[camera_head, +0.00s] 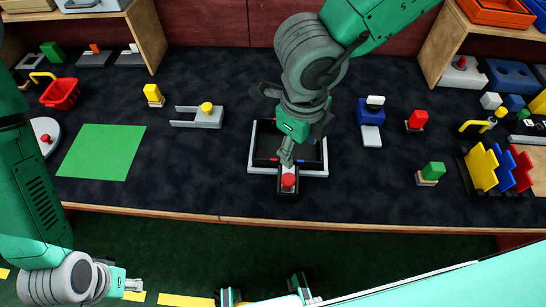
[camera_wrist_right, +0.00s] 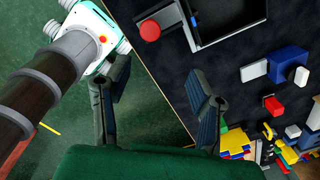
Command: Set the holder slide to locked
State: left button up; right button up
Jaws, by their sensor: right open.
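A black tray with a pale rim (camera_head: 322,168) sits at the table's front middle. At its front a small block carries a red knob (camera_head: 288,180). The knob also shows at the top of the right wrist view (camera_wrist_right: 149,30), beside the tray's rim (camera_wrist_right: 205,42). Which end of the slide means locked cannot be told. My right gripper (camera_head: 286,152) hangs over the tray's front, just behind the knob in the head view, hiding part of the tray. In the wrist view its fingers (camera_wrist_right: 160,92) are apart and empty, with the knob outside them. My left gripper (camera_head: 132,285) is low at the left, off the table, apart from the tray.
A grey bracket with a yellow knob (camera_head: 207,108) lies left of the tray. A blue block with a white switch (camera_head: 370,110) and a red block (camera_head: 418,119) stand to the right. A green mat (camera_head: 102,152) lies left. The table's front edge (camera_head: 215,217) is close.

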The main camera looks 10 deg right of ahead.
aim_at(289, 178)
jog(key=shift+m, duration=0.6)
jog(key=f, duration=0.4)
jog(key=a+f+b, duration=0.1)
jog(key=f, duration=0.3)
jog(key=f+b, duration=0.1)
jog(key=f, duration=0.2)
jog(key=shift+a+f, duration=0.2)
jog(key=shift+f, duration=0.2)
